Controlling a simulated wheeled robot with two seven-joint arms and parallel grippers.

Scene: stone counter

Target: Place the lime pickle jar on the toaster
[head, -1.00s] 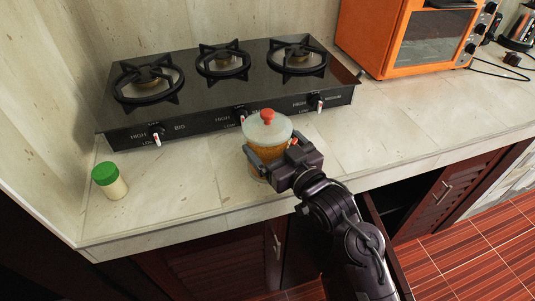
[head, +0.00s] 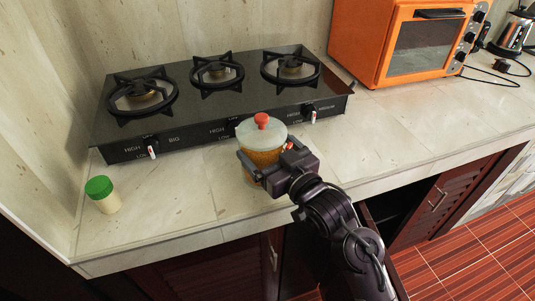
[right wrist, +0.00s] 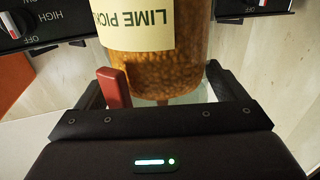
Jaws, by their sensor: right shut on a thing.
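The lime pickle jar (head: 262,141) has a pale lid with a red knob and brown-orange contents. In the right wrist view, its label reading "LIME PICK" shows on the jar (right wrist: 150,65). My right gripper (head: 264,168) is shut on the jar, in front of the stove at the counter's front part. In the right wrist view the gripper's fingers (right wrist: 160,98) lie on either side of the jar. The orange toaster (head: 400,45) stands at the back right of the counter, its top partly cut off by the picture's edge. My left gripper is not in view.
A black three-burner stove (head: 225,100) stands behind the jar. A small green-lidded shaker (head: 103,195) stands at the left. A kettle (head: 514,32) and a black cable (head: 495,78) are at the far right. The counter (head: 410,125) before the toaster is clear.

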